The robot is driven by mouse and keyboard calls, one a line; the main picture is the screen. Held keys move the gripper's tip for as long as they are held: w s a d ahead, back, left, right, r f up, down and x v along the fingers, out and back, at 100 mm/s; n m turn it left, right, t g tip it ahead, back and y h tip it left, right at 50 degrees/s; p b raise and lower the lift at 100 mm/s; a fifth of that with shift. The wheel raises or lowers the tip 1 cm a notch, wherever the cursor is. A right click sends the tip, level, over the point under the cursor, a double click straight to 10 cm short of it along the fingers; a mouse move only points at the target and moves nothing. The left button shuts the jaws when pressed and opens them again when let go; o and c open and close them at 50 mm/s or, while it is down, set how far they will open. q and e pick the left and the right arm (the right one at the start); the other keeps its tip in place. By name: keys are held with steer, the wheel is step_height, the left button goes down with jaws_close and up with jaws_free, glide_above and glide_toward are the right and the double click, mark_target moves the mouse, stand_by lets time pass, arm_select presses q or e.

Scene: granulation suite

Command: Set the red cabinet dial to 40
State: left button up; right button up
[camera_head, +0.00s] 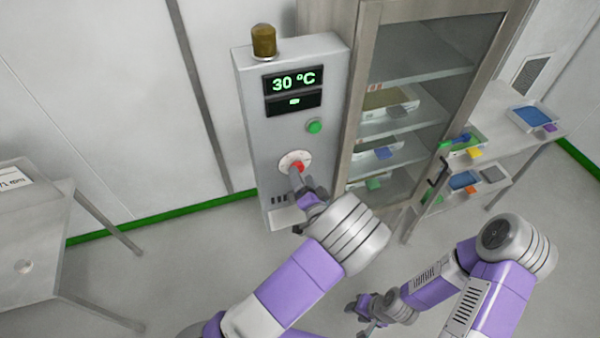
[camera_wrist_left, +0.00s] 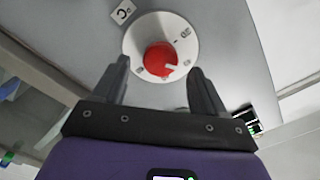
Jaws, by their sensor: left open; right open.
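The red dial (camera_head: 297,167) sits on a round white scale plate on the front of the grey control panel (camera_head: 249,133). The panel display (camera_head: 293,83) reads 30 °C. My left gripper (camera_wrist_left: 158,75) is open, its fingers either side of and just short of the dial in the picture; I cannot tell whether they touch it. My right gripper (camera_head: 362,309) is open and low at the bottom, away from the panel.
A green button (camera_head: 314,126) is above the dial, and a brown-topped beacon (camera_head: 264,41) stands on the panel. A glass-door cabinet (camera_head: 420,95) with trays adjoins it on the right. A side table (camera_head: 500,130) holds trays; another table (camera_head: 30,235) stands left.

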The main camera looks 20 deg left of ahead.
arm_select(q)
steer(key=shift+v, duration=2.2)
